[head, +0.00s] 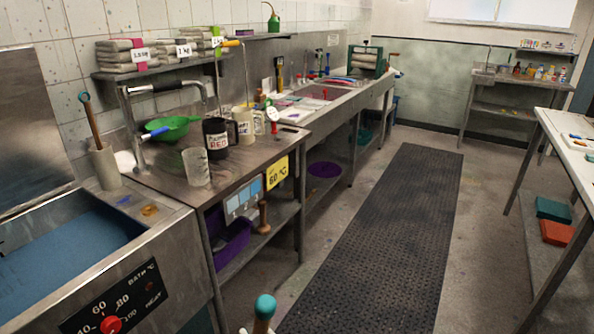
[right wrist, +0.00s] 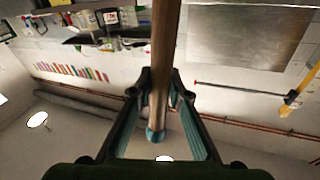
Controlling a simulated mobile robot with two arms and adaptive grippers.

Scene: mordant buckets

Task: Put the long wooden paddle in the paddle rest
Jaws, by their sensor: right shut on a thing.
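A wooden paddle with a teal end cap (head: 265,306) shows at the bottom edge of the head view; the rest of it is cut off there. In the right wrist view my right gripper (right wrist: 160,90) is shut around the paddle's round wooden shaft (right wrist: 161,45), with the teal end sticking out between the fingers. A pale upright cylinder (head: 105,167) at the left, beside the bath, holds another wooden handle with a teal tip (head: 89,112). I cannot tell whether this cylinder is the paddle rest. My left gripper is not in view.
A steel bath of blue liquid (head: 60,262) with a red dial is at lower left. The counter (head: 245,165) behind holds a clear beaker (head: 196,167), a black labelled jug (head: 217,138) and a green strainer (head: 178,128). The floor mat (head: 385,240) is clear.

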